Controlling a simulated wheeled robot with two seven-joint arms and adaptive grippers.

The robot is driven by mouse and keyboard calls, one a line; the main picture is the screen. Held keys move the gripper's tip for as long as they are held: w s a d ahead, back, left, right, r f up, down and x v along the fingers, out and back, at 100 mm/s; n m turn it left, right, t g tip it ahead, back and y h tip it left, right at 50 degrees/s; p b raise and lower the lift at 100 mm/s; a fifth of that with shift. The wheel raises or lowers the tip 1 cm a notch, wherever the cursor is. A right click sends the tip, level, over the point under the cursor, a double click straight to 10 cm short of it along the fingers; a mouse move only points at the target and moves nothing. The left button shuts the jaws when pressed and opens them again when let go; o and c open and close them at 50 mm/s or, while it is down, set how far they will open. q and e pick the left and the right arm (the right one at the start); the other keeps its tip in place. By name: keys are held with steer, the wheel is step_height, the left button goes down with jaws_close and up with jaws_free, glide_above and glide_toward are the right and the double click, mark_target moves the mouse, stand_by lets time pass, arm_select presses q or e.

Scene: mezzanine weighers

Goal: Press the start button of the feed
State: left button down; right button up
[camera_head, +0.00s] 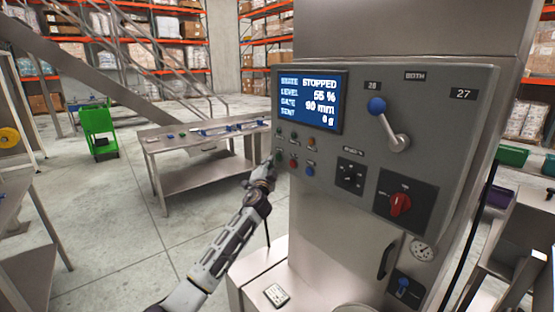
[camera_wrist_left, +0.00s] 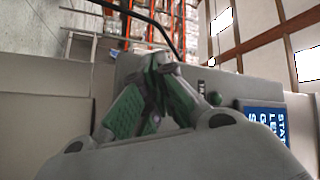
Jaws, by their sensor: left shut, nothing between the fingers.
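The feed's grey control panel (camera_head: 335,160) faces me in the head view. Its blue screen (camera_head: 309,98) reads STOPPED, 55 % and 90 mm. Small buttons sit below the screen, including an upper green button (camera_head: 279,131), a red button (camera_head: 293,162) and a blue button (camera_head: 309,170). Their labels are too small to read. My left gripper (camera_head: 274,160) is shut and empty at the panel's left edge, by the lower left button, which it partly hides. In the left wrist view the shut fingertips (camera_wrist_left: 165,58) show beside the panel; contact cannot be told. My right gripper is not in view.
A lever with a blue knob (camera_head: 377,106), a black dial (camera_head: 351,175) and a red rotary switch (camera_head: 401,204) are on the same panel. A steel table (camera_head: 205,140) stands behind my left arm. Open floor (camera_head: 100,220) lies to the left.

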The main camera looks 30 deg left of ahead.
arm_select(q)
steer(key=shift+w+d+b, duration=0.35)
steer(key=shift+w+b, duration=0.2)
steer(key=shift+w, duration=0.25)
stand_by(1.3)
steer(key=shift+s+a, duration=0.1)
steer(key=shift+s, duration=0.1)
steer(key=shift+s+a, duration=0.2)
steer(key=shift+s, duration=0.35)
steer(key=shift+s+p, duration=0.1)
steer(key=shift+p, duration=0.2)
steer(key=shift+s+a+p, duration=0.2)
steer(key=shift+s+a, duration=0.15)
steer(key=shift+s, duration=0.4)
steer(key=shift+s+a+p, duration=0.2)
steer(key=shift+s+a, duration=0.1)
steer(key=shift+s, duration=0.45)
steer(key=shift+s+a+p, duration=0.2)
steer(key=shift+s+a, duration=0.15)
steer(key=shift+s, duration=0.4)
steer(key=shift+d, duration=0.1)
